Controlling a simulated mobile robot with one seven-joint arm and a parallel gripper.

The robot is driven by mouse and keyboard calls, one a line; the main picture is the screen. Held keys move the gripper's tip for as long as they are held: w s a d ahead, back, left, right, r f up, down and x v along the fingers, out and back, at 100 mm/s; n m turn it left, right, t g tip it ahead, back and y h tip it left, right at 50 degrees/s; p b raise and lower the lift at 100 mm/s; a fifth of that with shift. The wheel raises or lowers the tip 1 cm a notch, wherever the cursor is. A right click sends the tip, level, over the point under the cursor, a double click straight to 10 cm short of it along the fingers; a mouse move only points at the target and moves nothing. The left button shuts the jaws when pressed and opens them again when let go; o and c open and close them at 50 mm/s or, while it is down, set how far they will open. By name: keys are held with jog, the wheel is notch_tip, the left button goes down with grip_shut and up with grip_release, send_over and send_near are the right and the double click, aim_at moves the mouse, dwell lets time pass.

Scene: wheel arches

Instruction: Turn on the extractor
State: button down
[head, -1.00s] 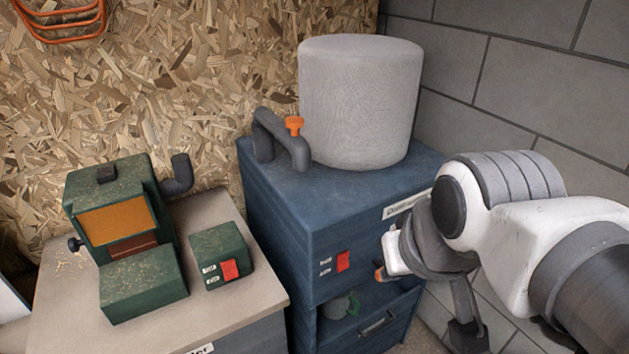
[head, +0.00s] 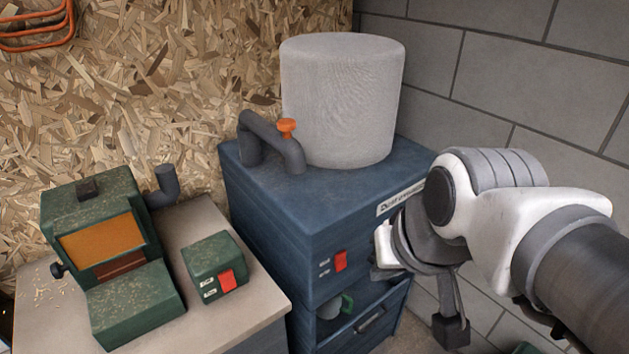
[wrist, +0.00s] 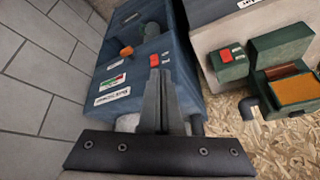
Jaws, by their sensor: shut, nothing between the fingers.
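The extractor is a blue cabinet (head: 270,195) with a grey cylinder (head: 343,100) on top. A red switch (head: 341,261) sits on its front, beside two small labels. In the wrist view the switch (wrist: 154,60) shows right at the tips of my gripper (wrist: 157,72). The fingers are together and empty, pointing at the extractor front. I cannot tell whether they touch the switch. In the head view my gripper (head: 384,262) is just right of the switch, its fingers mostly hidden by my wrist. The switch's on or off position is not clear.
Left of the extractor, a pale-topped bench (head: 205,325) holds a green machine (head: 100,235) and a green box (head: 212,268) with its own red switch.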

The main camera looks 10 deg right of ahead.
aim_at(341, 261)
jog(key=w+a+f+m+y, duration=0.2)
jog(key=w+f+m+y, duration=0.2)
jog(key=w+f+m, duration=0.65)
jog(key=w+d+f+m, duration=0.1)
jog(key=d+f+m, duration=0.3)
jog(key=m, duration=0.5)
jog(key=w+d+f+m+t, duration=0.1)
jog(key=w+d+f+m, duration=0.1)
jog(key=d+f+m, duration=0.3)
jog(key=m, duration=0.4)
jog(key=shift+d+m+h+b, duration=0.15)
jog(key=shift+m+h+b, duration=0.15)
jog(key=shift+m, duration=0.05)
jog(key=shift+w, duration=0.15)
jog(key=w+r+b+x, duration=0.1)
jog(key=x, duration=0.5)
jog(key=w+a+r+b+x, duration=0.1)
jog(key=b+x, duration=0.1)
jog(key=x, duration=0.4)
jog(key=shift+w+a+f, duration=0.25)
jog(key=shift+f, duration=0.05)
